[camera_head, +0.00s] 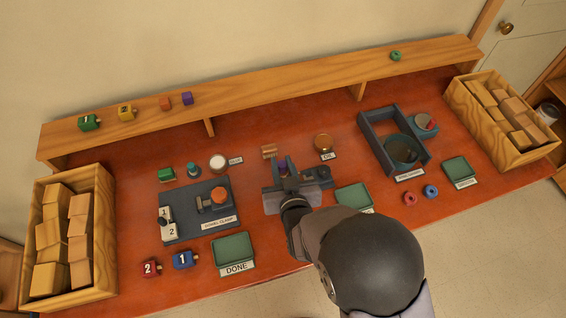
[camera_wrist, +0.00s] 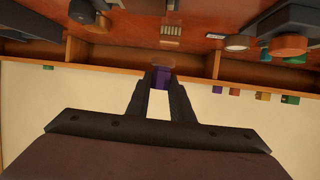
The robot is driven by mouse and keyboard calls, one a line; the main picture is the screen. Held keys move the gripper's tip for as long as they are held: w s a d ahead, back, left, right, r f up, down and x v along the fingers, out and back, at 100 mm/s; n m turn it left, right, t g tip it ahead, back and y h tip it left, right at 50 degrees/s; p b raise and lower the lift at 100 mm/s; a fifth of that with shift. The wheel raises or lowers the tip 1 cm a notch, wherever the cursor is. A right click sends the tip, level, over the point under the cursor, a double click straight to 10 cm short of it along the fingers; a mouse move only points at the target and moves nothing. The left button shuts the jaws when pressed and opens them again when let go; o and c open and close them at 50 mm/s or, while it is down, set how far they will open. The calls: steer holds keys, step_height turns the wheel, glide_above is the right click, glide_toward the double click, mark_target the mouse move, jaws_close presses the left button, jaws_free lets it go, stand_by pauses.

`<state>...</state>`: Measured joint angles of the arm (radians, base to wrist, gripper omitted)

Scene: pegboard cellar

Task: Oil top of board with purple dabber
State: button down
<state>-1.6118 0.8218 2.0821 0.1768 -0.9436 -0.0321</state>
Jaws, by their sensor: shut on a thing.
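My gripper (camera_head: 284,166) is shut on a purple dabber (camera_head: 283,167). In the wrist view the dabber (camera_wrist: 161,78) sits between the two fingertips, with a blurred brownish end pointing away from me. The dabber is held above a grey fixture (camera_head: 318,177) at the middle of the bench, which my gripper partly covers. A round amber dish (camera_head: 323,142) with a label reading OIL stands behind and to the right. I cannot clearly pick out the board; it may be hidden under my gripper. A small slatted wooden piece (camera_head: 269,151) lies just behind the gripper.
A toggle clamp base (camera_head: 181,233) with an orange piece (camera_head: 219,196) is at left. A grey frame (camera_head: 376,129) is at right. Green trays (camera_head: 232,247) line the front. Crates of wooden blocks (camera_head: 108,250) (camera_head: 456,96) stand at both ends. A raised shelf (camera_head: 270,96) runs along the back.

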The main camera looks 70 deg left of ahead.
step_height(320, 180, down, 6)
steer(key=b, duration=0.3)
steer(key=shift+r, duration=0.1)
steer(key=shift+w+f, duration=0.4)
steer(key=shift+w, duration=0.05)
steer(key=shift+w+f, duration=0.1)
steer(key=shift+w, duration=2.9)
steer(key=shift+s, duration=3.55)
steer(key=shift+w+r+p, duration=0.1)
steer(key=shift+r+p, duration=2.25)
steer(key=shift+r, duration=1.7)
steer(key=shift+w, duration=0.15)
